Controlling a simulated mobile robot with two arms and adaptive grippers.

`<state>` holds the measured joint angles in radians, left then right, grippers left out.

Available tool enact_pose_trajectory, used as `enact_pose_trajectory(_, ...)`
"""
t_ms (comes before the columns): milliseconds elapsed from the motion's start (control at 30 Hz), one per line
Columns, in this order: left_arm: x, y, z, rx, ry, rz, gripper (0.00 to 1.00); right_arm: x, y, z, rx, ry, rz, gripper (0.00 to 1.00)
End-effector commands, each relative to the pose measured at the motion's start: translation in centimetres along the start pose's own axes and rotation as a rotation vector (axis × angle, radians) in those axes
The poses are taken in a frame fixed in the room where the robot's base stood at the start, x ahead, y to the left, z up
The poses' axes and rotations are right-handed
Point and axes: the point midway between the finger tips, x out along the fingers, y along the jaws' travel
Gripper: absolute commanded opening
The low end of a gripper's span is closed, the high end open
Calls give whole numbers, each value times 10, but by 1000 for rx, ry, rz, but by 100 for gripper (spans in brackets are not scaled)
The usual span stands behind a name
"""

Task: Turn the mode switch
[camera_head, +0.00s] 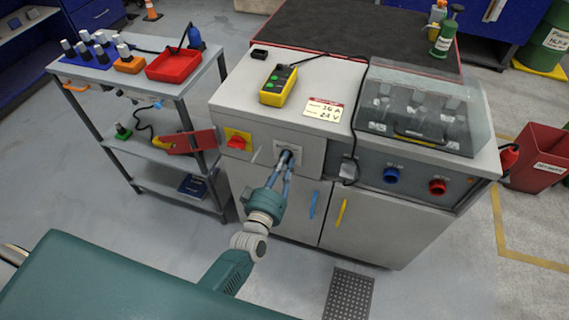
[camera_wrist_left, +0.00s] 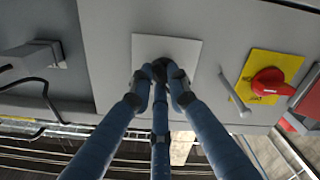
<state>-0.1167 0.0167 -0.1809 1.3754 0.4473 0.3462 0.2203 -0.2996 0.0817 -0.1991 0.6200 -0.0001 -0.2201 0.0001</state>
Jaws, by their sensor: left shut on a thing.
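The mode switch shows as a small dark knob (camera_wrist_left: 159,64) on a pale square plate (camera_wrist_left: 187,46) in the left wrist view. The plate also shows in the head view (camera_head: 306,148) on the front of the grey cabinet. My left gripper (camera_head: 286,160) reaches the plate from below. In the left wrist view its blue fingers (camera_wrist_left: 160,80) come together around the dark knob, shut on it. The fingertips hide most of the knob, so I cannot tell which way it points. My right gripper is not in view.
A red rotary switch (camera_head: 236,142) on a yellow plate sits left of the mode plate, with a grey lever (camera_wrist_left: 234,95) between. Blue (camera_head: 391,175) and red (camera_head: 437,187) sockets are further right. A yellow pendant (camera_head: 279,86) lies on top. A tool cart (camera_head: 150,85) stands left.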

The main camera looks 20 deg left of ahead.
Motion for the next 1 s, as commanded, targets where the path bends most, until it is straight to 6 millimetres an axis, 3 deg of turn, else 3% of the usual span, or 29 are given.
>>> enact_pose_trajectory(300,-1,-1,0,-131,-2,-2,0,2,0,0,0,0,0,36)
enact_pose_trajectory(867,-1,-1,0,-160,-3,-2,0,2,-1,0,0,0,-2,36)
enact_pose_trajectory(900,-1,-1,0,-159,-3,-2,20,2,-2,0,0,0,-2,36)
enact_pose_trajectory(1000,-1,-1,0,-159,-2,-2,36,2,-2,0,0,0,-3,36)
